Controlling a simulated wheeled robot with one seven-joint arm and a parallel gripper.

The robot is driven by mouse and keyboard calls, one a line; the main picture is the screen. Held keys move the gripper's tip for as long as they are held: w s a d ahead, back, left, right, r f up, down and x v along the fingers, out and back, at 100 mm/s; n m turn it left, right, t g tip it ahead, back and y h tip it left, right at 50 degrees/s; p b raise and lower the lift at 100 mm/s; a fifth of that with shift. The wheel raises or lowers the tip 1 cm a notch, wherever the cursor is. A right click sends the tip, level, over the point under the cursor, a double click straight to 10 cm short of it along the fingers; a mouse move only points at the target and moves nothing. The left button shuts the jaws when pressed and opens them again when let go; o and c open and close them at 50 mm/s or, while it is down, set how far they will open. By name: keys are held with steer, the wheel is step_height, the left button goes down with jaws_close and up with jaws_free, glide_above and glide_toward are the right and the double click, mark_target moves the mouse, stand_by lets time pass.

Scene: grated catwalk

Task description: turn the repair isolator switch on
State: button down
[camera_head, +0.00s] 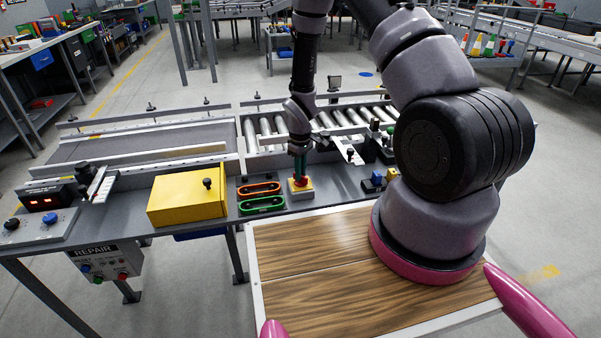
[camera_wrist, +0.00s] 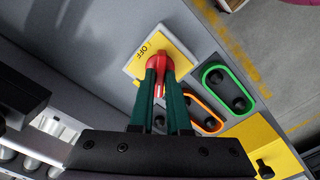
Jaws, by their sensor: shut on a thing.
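The isolator switch (camera_head: 301,190) is a yellow plate with a red rotary handle on a pale base, standing on the grey bench. In the wrist view the yellow plate (camera_wrist: 143,59) shows the word OFF beside the red handle (camera_wrist: 160,62). My gripper (camera_head: 299,172) points down onto the switch from above. Its green fingers (camera_wrist: 163,80) are shut on the red handle, one on each side. The fingers hide part of the handle and the near part of the plate, so any other marking there is not visible.
An orange-rimmed holder (camera_head: 260,188) and a green-rimmed holder (camera_head: 262,204) lie just left of the switch. A yellow box (camera_head: 187,195) stands farther left. A REPAIR button panel (camera_head: 105,262) hangs below the bench. Rollers (camera_head: 265,130) run behind the switch.

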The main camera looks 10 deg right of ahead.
steer(key=m, duration=0.3)
steer(key=shift+m, duration=2.1)
steer(key=c, duration=0.9)
jaws_free()
steer(key=shift+r, duration=0.1)
step_height(320, 180, up, 11)
steer(key=shift+f, duration=0.15)
